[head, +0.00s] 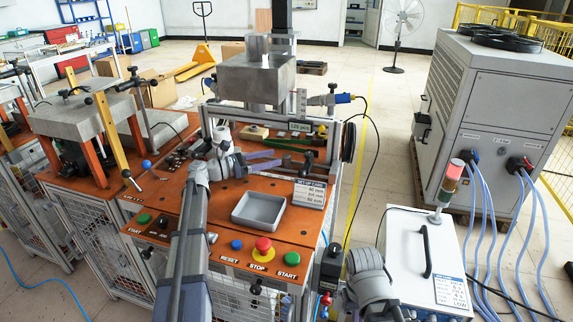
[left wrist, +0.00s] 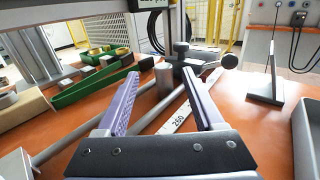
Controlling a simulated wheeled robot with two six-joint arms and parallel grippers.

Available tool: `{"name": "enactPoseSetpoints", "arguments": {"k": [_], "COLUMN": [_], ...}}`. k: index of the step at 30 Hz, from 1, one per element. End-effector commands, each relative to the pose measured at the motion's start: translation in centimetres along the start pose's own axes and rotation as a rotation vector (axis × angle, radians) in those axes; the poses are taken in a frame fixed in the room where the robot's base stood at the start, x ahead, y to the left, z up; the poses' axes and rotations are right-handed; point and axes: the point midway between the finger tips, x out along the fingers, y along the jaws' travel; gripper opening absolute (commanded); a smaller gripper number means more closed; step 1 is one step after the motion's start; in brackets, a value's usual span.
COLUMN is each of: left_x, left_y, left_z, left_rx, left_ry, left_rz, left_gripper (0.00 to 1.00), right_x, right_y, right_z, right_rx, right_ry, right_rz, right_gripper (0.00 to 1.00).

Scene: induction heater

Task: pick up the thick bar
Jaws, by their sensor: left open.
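My left gripper (head: 262,160) reaches over the orange bench top. In the left wrist view its two purple fingers (left wrist: 160,105) are spread wide, with nothing held between them. A short grey cylinder (left wrist: 165,79) stands beyond and between the fingertips, apart from them, beside a darker upright piece (left wrist: 181,60). A long grey rod (left wrist: 75,135) lies on the left, partly behind the left finger. Another slanting rod ends in a dark knob (left wrist: 229,61). I cannot tell for certain which is the thick bar. My right gripper is out of view.
A grey tray (head: 236,209) and a set-up card (head: 309,186) are on the right of the bench. A green holder (left wrist: 92,92) lies left of the fingers, and a flat strip marked 260 (left wrist: 179,119) lies below. A heavy metal block (head: 240,78) stands behind.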

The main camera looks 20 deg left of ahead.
Motion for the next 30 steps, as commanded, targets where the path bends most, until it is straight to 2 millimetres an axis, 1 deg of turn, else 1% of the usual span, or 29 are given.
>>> {"name": "enactPoseSetpoints", "arguments": {"k": [1,5,8,11,14,18,21,25,26,30], "left_x": [0.5,0.6,1.1,2.2,3.6,5.5,5.8,5.8,5.7,5.7], "left_y": [0.0,0.0,-0.1,-0.3,-0.5,-0.4,-0.4,-0.4,-0.4,-0.4], "left_z": [0.0,-0.1,-0.2,-0.6,-1.0,-0.8,-0.8,-0.8,-0.8,-0.8], "left_rx": [0.0,0.0,0.0,0.0,0.0,0.0,0.0,0.0,0.0,0.0], "left_ry": [0.0,0.0,0.0,0.0,0.0,0.0,0.0,0.0,0.0,0.0], "left_rz": [0.0,0.001,0.0,-0.002,-0.002,-0.001,0.0,0.001,0.001,0.001], "left_gripper": [0.69,0.69,0.69,0.69,0.69,0.69,0.69,0.69,0.68,0.52], "right_x": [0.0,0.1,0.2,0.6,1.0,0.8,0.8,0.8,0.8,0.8], "right_y": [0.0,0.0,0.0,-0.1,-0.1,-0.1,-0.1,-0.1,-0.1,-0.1], "right_z": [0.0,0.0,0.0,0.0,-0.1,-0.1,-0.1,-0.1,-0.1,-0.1], "right_rx": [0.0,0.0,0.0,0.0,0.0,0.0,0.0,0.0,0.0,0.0], "right_ry": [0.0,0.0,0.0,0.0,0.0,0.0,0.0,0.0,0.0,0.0], "right_rz": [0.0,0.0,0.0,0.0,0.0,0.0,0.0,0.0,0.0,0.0], "right_gripper": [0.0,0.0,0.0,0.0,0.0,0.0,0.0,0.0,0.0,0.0]}}
